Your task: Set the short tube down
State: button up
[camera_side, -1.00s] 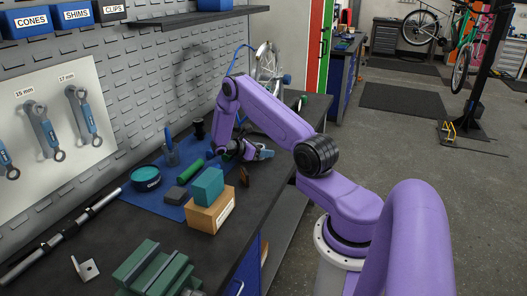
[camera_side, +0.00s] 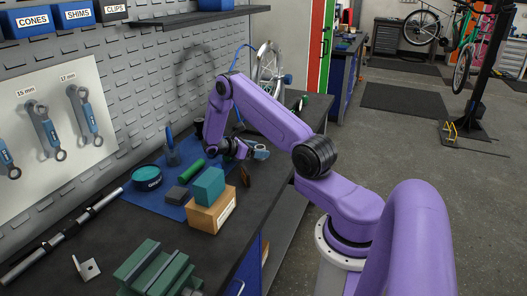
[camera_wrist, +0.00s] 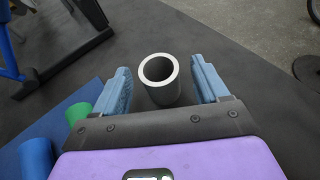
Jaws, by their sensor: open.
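The short tube (camera_wrist: 165,98) is a grey, thick-walled ring-ended piece. In the wrist view it stands on the dark bench top with its open end towards the camera. My gripper (camera_wrist: 164,87) has its two blue fingers spread, one on each side of the tube, with visible gaps between. In the side view my gripper (camera_side: 249,150) is low over the far part of the bench, at the right edge of the blue mat (camera_side: 138,203). The tube is too small there to tell clearly from the fingers.
A green cylinder (camera_side: 191,169), a teal round tin (camera_side: 147,177) and a dark block (camera_side: 176,195) lie on the mat. A teal block (camera_side: 209,185) sits on a wooden box (camera_side: 211,215) nearer the camera. A wheel stand frame (camera_wrist: 92,14) is beyond the tube.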

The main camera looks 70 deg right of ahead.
jog(key=v, duration=0.8)
jog(key=shift+a+r, duration=0.1)
jog(key=shift+a, duration=0.05)
jog(key=a+r+t+y, duration=0.2)
jog(key=a+r+t, duration=0.3)
jog(key=a+r, duration=0.55)
jog(key=a+r+t+y, duration=0.2)
jog(key=a+r+t, duration=0.35)
jog(key=a, duration=0.75)
jog(key=s+a+f+g+y, duration=0.1)
jog(key=s+a+y, duration=0.2)
jog(key=s, duration=1)
jog(key=s+a+f+n+g+y, duration=0.1)
jog(key=s+a+y, duration=0.3)
jog(key=s+a, duration=0.4)
jog(key=s, duration=0.6)
jog(key=shift+a+f+g+y, duration=0.2)
jog(key=shift+a+g+y, duration=0.1)
jog(key=shift+a+g, duration=0.05)
jog(key=shift+s, duration=0.15)
